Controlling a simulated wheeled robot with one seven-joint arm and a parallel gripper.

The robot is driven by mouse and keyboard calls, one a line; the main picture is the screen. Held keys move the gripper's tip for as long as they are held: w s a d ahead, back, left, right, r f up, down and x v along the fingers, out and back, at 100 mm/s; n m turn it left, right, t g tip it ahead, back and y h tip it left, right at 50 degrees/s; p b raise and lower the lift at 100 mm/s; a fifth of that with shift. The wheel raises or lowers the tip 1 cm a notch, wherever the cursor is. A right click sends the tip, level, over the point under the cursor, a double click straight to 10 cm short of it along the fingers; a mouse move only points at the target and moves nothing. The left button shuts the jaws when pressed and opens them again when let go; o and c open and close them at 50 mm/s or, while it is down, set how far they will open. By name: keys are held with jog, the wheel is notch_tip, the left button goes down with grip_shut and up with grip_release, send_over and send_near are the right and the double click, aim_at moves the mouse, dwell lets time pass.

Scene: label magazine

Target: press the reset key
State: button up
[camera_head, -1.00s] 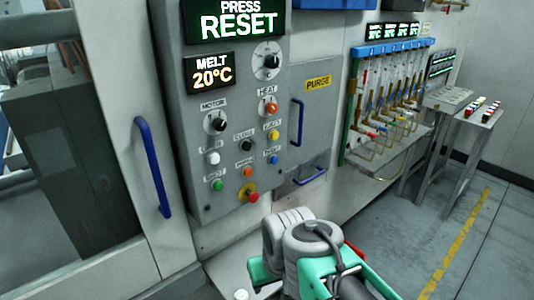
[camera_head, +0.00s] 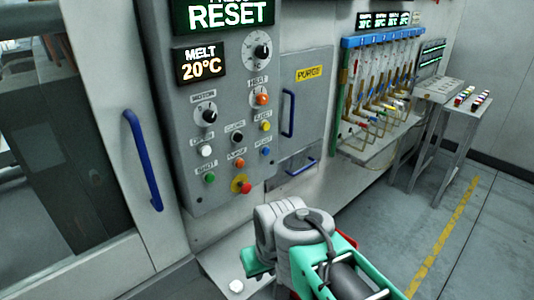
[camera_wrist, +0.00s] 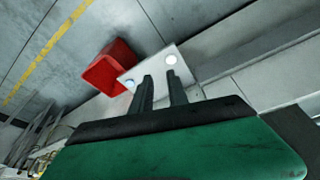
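The control panel (camera_head: 222,110) stands in the upper middle of the head view. Its lit display (camera_head: 228,13) reads RESET; the line above is cut off by the frame edge. A blue key (camera_head: 266,152) sits at the panel's lower right, under a small label that seems to read RESET. My arm is at the bottom middle of the head view, below and right of the panel; its fingers do not show there. In the wrist view my gripper (camera_wrist: 159,78) has its two dark fingers apart with nothing between them, pointing towards the floor area. No panel key shows in the wrist view.
Close by the blue key are a yellow key (camera_head: 264,127), an orange key (camera_head: 236,163) and a red emergency knob (camera_head: 241,185). A blue door handle (camera_head: 144,160) is left of the panel. A red box (camera_wrist: 108,70) stands on the floor.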

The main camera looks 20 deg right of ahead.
grip_shut()
dwell(1.1)
